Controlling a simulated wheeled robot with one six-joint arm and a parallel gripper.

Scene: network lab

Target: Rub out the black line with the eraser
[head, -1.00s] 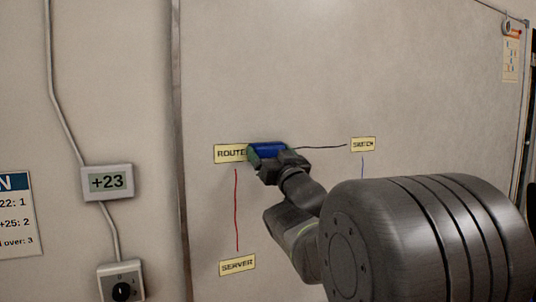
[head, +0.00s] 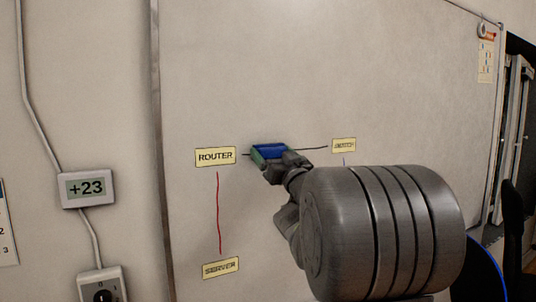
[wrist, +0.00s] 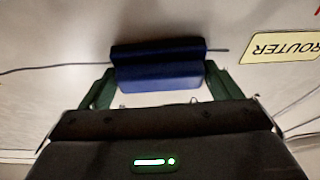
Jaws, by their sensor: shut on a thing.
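The blue eraser (head: 270,148) is at the whiteboard, over the line between two yellow labels. My gripper (head: 270,155) is shut on it; the wrist view shows the eraser (wrist: 158,68) between two green fingers. Whether its face fully touches the board is hidden. The thin black line (head: 310,149) runs from the eraser right toward the SWITCH label (head: 343,146). A short black piece shows between the eraser and the ROUTER label (head: 215,157). In the wrist view, upside down, the black line (wrist: 50,68) lies left and a short piece right, toward ROUTER.
A red line (head: 219,212) runs from ROUTER down to the SERVER label (head: 220,268). A blue line (head: 344,161) starts below SWITCH, mostly hidden by my arm. The whiteboard (head: 310,75) is clear above. A +23 display (head: 87,188) hangs on the left wall.

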